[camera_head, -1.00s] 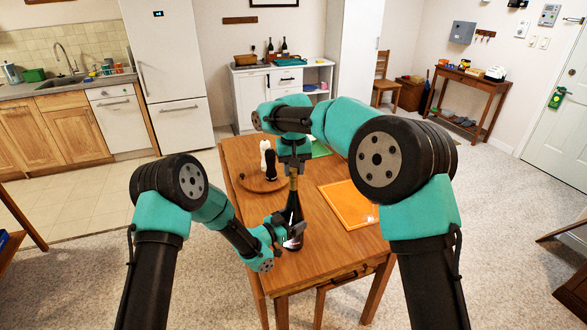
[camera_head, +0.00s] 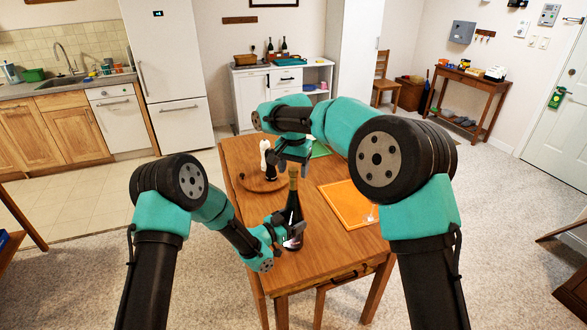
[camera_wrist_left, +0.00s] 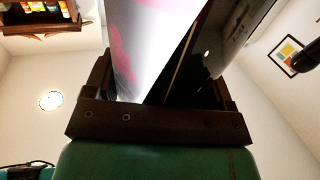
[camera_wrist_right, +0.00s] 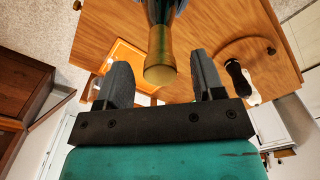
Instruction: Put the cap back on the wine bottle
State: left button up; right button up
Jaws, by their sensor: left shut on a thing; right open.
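The dark wine bottle (camera_head: 293,222) stands upright on the wooden table. My left gripper (camera_head: 283,229) is shut around its body; in the left wrist view the dark glass and pale label (camera_wrist_left: 150,40) fill the space between the fingers. The bottle's neck ends in a gold top (camera_head: 293,183), also visible in the right wrist view (camera_wrist_right: 159,64). A gold cap appears seated there, but I cannot tell it from neck foil. My right gripper (camera_head: 291,163) is open and empty just above and behind the bottle top, with its fingers (camera_wrist_right: 160,75) apart from it.
A round wooden tray (camera_head: 252,186) with a black and a white mill (camera_head: 264,150) stands behind the bottle to the left. The table's front is clear.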

notch_tip(320, 180, up, 12)
dwell(0.7)
pick_arm(q)
jog(key=o, duration=1.7)
jog(key=v, duration=1.7)
jog(key=shift+s+a+f, duration=0.1)
jog(key=shift+s+a, duration=0.05)
jog(key=shift+s, duration=0.05)
